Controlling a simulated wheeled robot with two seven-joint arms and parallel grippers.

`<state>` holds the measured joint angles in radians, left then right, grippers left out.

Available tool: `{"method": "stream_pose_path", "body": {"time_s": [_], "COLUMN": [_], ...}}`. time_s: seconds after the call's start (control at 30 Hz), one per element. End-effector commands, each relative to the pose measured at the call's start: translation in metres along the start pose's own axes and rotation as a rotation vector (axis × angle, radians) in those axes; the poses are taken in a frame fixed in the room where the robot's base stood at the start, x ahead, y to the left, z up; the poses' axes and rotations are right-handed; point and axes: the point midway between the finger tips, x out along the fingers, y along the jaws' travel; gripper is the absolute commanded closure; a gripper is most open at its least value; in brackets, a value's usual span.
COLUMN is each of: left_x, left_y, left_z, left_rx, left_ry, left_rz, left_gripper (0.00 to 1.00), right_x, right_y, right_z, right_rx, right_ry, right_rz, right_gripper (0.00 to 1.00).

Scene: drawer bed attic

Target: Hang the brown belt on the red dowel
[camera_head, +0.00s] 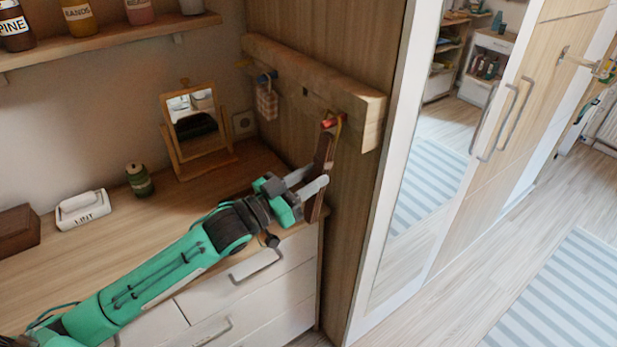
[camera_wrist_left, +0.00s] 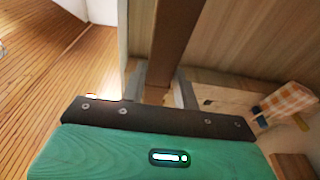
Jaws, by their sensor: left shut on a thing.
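The brown belt (camera_head: 323,155) hangs upright in front of the wooden rail at its right end. Its top, with a loop or buckle, is at the red dowel (camera_head: 328,123); I cannot tell whether the loop is around the dowel or only beside it. My left gripper (camera_head: 312,183) is shut on the belt below the dowel. In the left wrist view the belt (camera_wrist_left: 172,45) runs between the two fingers (camera_wrist_left: 160,90). The dowel is not clear in that view. My right gripper is in neither view.
The wooden rail (camera_head: 365,118) also carries a blue dowel (camera_head: 266,77) with a checked cloth (camera_head: 267,103). A mirror stand (camera_head: 195,130), a green jar (camera_head: 139,180) and a lint box (camera_head: 82,209) stand on the dresser top. A mirrored wardrobe door (camera_head: 425,150) is to the right.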

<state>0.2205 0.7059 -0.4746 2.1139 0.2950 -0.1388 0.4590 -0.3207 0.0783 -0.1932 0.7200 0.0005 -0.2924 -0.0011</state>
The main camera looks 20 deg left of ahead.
Motion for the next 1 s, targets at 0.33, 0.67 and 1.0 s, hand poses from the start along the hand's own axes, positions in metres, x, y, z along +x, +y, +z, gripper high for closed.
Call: {"method": "stream_pose_path", "body": {"time_s": [0.33, 0.67, 1.0], "left_x": [0.000, 0.000, -0.017], "left_y": [0.000, 0.000, 0.000], "left_z": [-0.001, 0.000, 0.003], "left_rx": [0.000, 0.000, 0.000], "left_ry": [0.001, 0.000, -0.004], "left_rz": [0.000, 0.000, -0.001], "left_gripper": [0.96, 0.44, 0.44], "right_x": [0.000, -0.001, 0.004], "right_y": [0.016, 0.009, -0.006], "right_z": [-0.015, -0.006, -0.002], "right_rx": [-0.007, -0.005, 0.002], "right_ry": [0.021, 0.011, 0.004], "right_rz": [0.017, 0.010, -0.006], "right_gripper": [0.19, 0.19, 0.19]}}
